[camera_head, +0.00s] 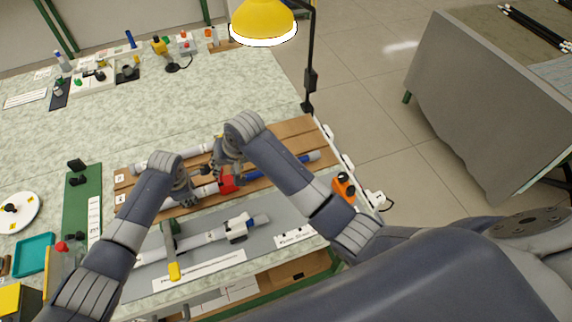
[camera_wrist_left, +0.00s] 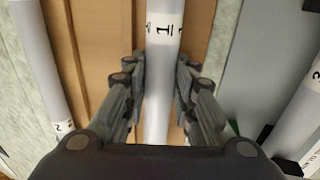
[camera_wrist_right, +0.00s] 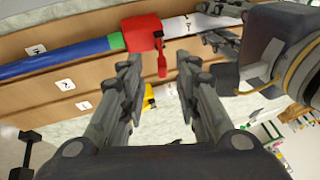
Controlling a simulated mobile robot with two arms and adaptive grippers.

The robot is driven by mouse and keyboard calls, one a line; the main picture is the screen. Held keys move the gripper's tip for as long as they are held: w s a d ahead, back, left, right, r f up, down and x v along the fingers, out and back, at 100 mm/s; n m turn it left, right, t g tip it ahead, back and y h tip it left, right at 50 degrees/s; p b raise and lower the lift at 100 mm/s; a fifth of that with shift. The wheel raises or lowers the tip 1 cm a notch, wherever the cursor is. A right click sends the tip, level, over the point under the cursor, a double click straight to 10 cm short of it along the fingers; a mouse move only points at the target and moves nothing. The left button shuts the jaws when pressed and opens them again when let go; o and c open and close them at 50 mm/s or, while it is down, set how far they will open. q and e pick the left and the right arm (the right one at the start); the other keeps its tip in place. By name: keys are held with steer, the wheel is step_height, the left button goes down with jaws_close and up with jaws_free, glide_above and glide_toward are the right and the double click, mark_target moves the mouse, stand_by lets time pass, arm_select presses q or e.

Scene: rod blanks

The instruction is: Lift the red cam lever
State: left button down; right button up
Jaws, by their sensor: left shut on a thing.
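The red cam lever (camera_wrist_right: 162,62) hangs from a red clamp block (camera_wrist_right: 143,31) in the right wrist view. The block sits where a blue rod with a green end meets a white rod; it also shows in the head view (camera_head: 228,184). My right gripper (camera_wrist_right: 160,68) is open and empty, its fingertips near the lever on either side. My left gripper (camera_wrist_left: 160,75) is shut on the white rod (camera_wrist_left: 164,28) marked 1, beside the red block. Its fingertips are partly hidden in the head view.
The rods lie on a wooden rack (camera_head: 290,130). A second white rod (camera_wrist_left: 42,75) runs parallel. A yellow lamp (camera_head: 263,20) overhangs the table, whose back middle is clear.

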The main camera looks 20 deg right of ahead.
steer(key=shift+w+d+f+y, duration=0.1)
steer(key=shift+w+f+y, duration=0.1)
steer(key=shift+f, duration=0.3)
steer(key=shift+w+d+f+y, duration=0.1)
steer(key=shift+f+y, duration=0.1)
steer(key=shift+f, duration=0.25)
steer(key=d+f+y, duration=0.1)
steer(key=y, duration=0.1)
steer(key=d+f+m+y, duration=0.1)
steer(key=d+y, duration=0.1)
steer(key=d+f+y, duration=0.1)
steer(key=y, duration=0.2)
steer(key=shift+s+d+f+m+t, duration=0.1)
steer(key=shift+d+f+m+t, duration=0.25)
steer(key=shift+d+m+t, duration=0.05)
steer(key=shift+d+f+m+t+y, duration=0.2)
steer(key=shift+f+y, duration=0.15)
steer(key=shift+y, duration=0.3)
steer(key=shift+d+f+m+t+y, duration=0.1)
steer(key=shift+d+f+m+y, duration=0.2)
steer(key=shift+y, duration=0.35)
steer(key=v, duration=1.1)
steer(key=shift+s+d, duration=0.25)
steer(key=shift+w+a, duration=0.1)
steer(key=shift+w, duration=0.05)
steer(key=x, duration=1.1)
steer(key=shift+w+a+f, duration=0.1)
steer(key=shift+w+a, duration=0.1)
steer(key=shift+a, duration=0.15)
